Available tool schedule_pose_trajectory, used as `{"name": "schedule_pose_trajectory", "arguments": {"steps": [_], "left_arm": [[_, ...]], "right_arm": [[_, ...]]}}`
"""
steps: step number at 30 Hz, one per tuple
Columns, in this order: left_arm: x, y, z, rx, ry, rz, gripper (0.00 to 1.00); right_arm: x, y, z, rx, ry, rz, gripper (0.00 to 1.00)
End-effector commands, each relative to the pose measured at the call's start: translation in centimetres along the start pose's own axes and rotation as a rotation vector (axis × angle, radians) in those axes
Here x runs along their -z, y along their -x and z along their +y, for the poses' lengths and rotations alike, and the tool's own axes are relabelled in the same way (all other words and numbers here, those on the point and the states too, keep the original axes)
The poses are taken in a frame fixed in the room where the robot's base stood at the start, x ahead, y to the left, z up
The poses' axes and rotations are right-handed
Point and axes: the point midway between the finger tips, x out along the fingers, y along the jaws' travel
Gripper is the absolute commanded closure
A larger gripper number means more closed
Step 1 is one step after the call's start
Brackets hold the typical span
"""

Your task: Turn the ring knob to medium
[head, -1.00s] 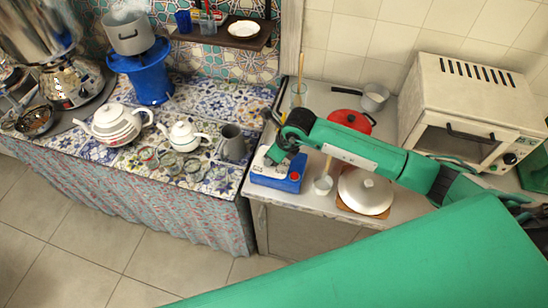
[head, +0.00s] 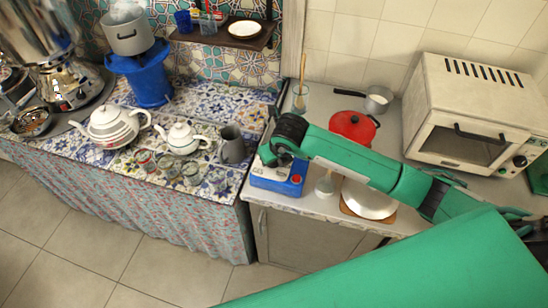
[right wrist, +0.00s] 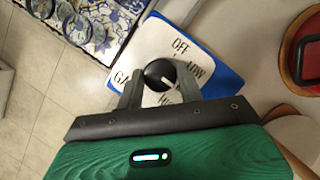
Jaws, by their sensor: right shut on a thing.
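The burner unit is a blue box with a white top (head: 277,183) on the right counter, near its front left corner. In the right wrist view its white panel (right wrist: 160,35) carries the words OFF and LOW; other lettering is partly hidden. The round black knob (right wrist: 157,72) has a white pointer mark towards the picture's lower right, between LOW and the partly covered lettering below. My right gripper (right wrist: 160,82) is shut on the knob, one finger on each side. In the head view the gripper (head: 278,158) is over the box and hides the knob. My left gripper is not in view.
A red button (head: 296,179) sits on the box. A white ladle (head: 325,186), a round lid (head: 368,200) and a red pot (head: 353,127) stand close under my right arm. A grey jug (head: 232,146) is left of the box. A toaster oven (head: 470,115) stands right.

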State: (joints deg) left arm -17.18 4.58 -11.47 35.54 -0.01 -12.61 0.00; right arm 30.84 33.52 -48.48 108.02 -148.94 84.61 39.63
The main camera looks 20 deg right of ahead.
Motion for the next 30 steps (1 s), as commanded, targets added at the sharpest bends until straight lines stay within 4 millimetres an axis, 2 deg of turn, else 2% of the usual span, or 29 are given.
{"name": "schedule_pose_trajectory", "arguments": {"steps": [9,10,12,13,23,26,30], "left_arm": [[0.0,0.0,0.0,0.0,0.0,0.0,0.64],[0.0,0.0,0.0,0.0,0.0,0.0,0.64],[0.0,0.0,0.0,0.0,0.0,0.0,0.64],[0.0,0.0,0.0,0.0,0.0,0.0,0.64],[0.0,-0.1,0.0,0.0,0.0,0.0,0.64],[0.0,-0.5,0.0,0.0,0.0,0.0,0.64],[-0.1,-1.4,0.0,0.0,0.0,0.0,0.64]], "right_arm": [[0.0,0.0,0.0,0.001,0.0,0.0,0.85],[0.0,0.0,0.0,0.001,0.0,0.0,0.57],[0.0,0.0,0.0,0.0,0.0,0.0,0.43],[0.0,0.0,0.0,0.0,0.0,0.0,0.41],[0.0,0.3,0.0,0.0,0.001,0.0,0.41],[0.0,1.1,0.0,-0.001,0.001,-0.002,0.41],[-0.1,3.7,0.0,-0.001,0.002,-0.006,0.41]]}}
